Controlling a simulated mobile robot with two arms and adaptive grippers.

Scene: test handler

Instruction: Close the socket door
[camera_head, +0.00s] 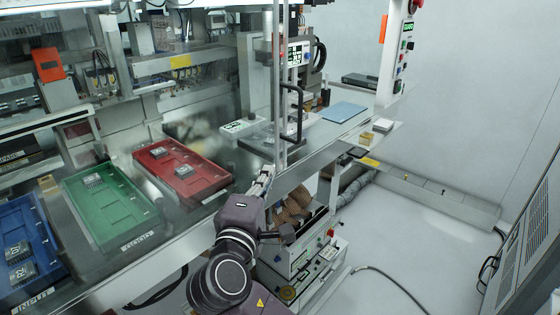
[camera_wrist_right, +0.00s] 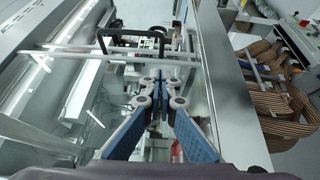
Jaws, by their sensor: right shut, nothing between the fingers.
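The socket door shows as upright pale frame bars (camera_head: 276,85) with a black bar handle (camera_head: 299,112) on its right side. I cannot tell clearly how far it stands open. In the right wrist view the handle (camera_wrist_right: 130,36) lies ahead and a little left of the fingers, behind a pale bar (camera_wrist_right: 90,53). My right gripper (camera_head: 266,176) is shut and empty, apart from the handle, near the machine's front edge and below the door. Its blue fingers meet in the right wrist view (camera_wrist_right: 160,76). My left gripper is not in view.
A red tray (camera_head: 205,185), a green tray (camera_head: 105,230) and a blue tray (camera_head: 42,225) lie on the deck to the left, with chips in them. A blue mat (camera_head: 343,112) lies right of the handle. Striped ducts (camera_head: 297,204) hang below the front edge.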

